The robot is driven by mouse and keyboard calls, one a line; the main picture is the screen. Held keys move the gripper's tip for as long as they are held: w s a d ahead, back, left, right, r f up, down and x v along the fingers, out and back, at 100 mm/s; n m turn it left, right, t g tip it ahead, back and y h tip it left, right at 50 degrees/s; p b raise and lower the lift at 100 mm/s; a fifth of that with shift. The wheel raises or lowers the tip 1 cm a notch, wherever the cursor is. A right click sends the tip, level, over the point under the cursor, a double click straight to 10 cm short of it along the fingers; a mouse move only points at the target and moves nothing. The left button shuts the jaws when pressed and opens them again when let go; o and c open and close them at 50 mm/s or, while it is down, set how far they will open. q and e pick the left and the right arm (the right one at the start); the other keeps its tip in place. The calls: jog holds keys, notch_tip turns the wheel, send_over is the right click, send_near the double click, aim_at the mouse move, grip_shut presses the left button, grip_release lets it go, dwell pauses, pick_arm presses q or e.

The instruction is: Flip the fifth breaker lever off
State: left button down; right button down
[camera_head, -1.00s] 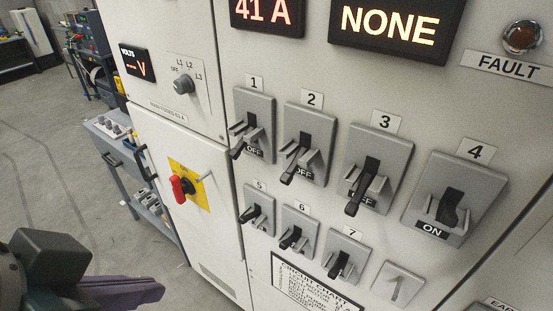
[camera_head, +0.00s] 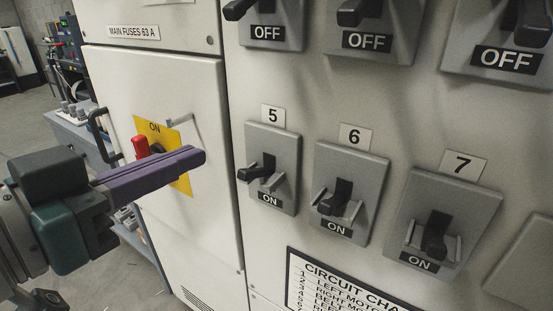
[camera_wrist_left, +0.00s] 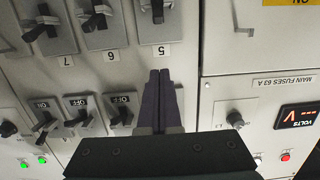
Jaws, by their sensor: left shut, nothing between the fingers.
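The fifth breaker (camera_head: 272,168) is a grey plate with a black lever (camera_head: 256,174) and an ON label, under the number 5 in the head view. In the left wrist view, which is upside down, its black lever (camera_wrist_left: 157,10) is at the top, past the fingertips. My left gripper (camera_head: 198,157) has purple fingers, shut and empty, in front of the cabinet to the left of breaker 5. A gap shows between fingertips and lever in the head view. In the left wrist view the closed fingers (camera_wrist_left: 160,76) point toward breaker 5. My right gripper is not in view.
Breakers 6 (camera_head: 345,195) and 7 (camera_head: 440,222) to the right are labelled ON. The upper row (camera_head: 372,22) shows OFF labels. A yellow plate (camera_head: 180,178) with a red switch handle (camera_head: 140,147) is behind my left gripper. A circuit chart (camera_head: 340,283) hangs below.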

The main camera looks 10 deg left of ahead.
pick_arm(q)
jog(key=shift+w+a+f, duration=0.2)
jog(key=shift+w+f, duration=0.1)
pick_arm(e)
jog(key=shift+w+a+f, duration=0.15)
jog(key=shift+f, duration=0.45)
pick_arm(q)
send_over(241, 172)
jog(key=shift+f, duration=0.4)
jog(key=shift+s+a+f, duration=0.1)
jog(key=shift+s+f, duration=0.15)
jog(key=shift+f, duration=0.7)
jog(key=shift+s+a+f, duration=0.1)
jog(key=shift+s+f, duration=0.15)
jog(key=shift+f, duration=0.7)
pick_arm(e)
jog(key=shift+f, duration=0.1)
